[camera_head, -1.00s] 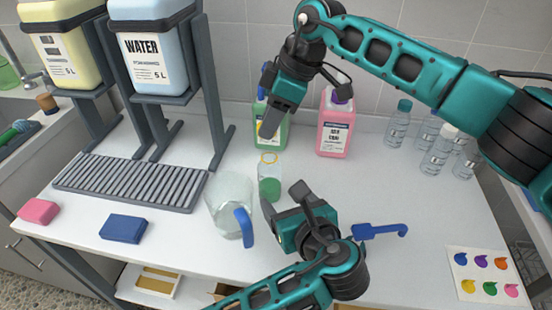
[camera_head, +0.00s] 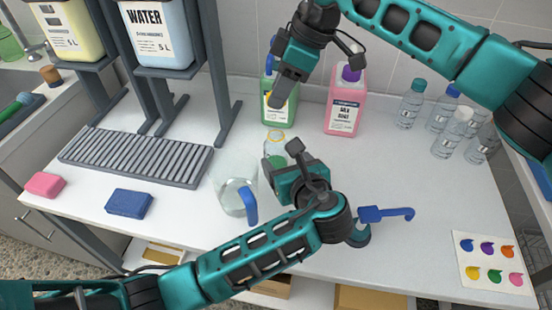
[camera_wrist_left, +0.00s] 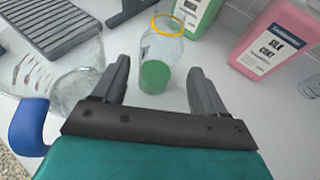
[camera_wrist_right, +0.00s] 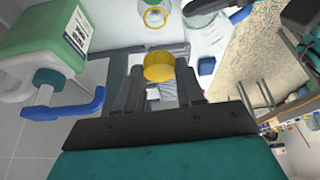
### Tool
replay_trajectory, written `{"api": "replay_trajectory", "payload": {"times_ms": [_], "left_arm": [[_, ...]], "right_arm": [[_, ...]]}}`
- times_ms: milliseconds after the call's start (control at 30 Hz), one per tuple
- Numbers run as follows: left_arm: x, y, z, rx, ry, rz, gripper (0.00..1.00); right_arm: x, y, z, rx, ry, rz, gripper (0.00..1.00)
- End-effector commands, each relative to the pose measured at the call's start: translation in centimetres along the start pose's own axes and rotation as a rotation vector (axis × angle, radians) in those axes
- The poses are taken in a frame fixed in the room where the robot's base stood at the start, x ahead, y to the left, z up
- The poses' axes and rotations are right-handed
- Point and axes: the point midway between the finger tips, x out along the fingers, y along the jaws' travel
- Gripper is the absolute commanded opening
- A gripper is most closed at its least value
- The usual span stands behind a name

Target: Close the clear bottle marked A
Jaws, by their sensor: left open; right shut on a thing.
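The clear bottle (camera_head: 275,148) stands upright and uncapped on the white table, with a yellow ring at its neck and a green patch low on it. It also shows in the left wrist view (camera_wrist_left: 160,48); I cannot read a letter A. My left gripper (camera_head: 282,160) is open just in front of the bottle, which appears between its fingers (camera_wrist_left: 162,82) in the left wrist view. My right gripper (camera_head: 277,100) is shut on a yellow cap (camera_wrist_right: 158,66), held above and behind the bottle. The bottle's open mouth (camera_wrist_right: 155,16) shows in the right wrist view.
A clear jug (camera_head: 229,196) with a blue handle stands close left of the bottle. Behind are a green bottle (camera_head: 279,112) and a pink bottle (camera_head: 343,108). A blue tool (camera_head: 385,214) lies at right. Several water bottles (camera_head: 411,104) stand at back right.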

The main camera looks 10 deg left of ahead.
Motion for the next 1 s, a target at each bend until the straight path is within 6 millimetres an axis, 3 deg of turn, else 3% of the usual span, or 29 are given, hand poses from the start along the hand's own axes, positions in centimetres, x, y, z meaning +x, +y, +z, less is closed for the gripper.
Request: {"api": "replay_trajectory", "payload": {"times_ms": [200,400,833,1000], "left_arm": [[4.2,0.1,0.0,0.001,-0.001,0.002,0.72],[6.4,0.0,0.0,0.001,0.000,0.000,0.72],[7.0,0.0,0.0,-0.001,0.001,0.000,0.71],[7.0,0.0,0.0,-0.001,0.001,0.000,0.55]], "right_arm": [[0.0,0.0,0.0,0.000,0.000,0.000,0.10],[0.0,0.0,0.0,0.000,0.000,0.000,0.10],[0.0,0.0,0.0,0.000,0.000,0.000,0.10],[0.0,0.0,0.0,0.000,0.000,0.000,0.10]]}}
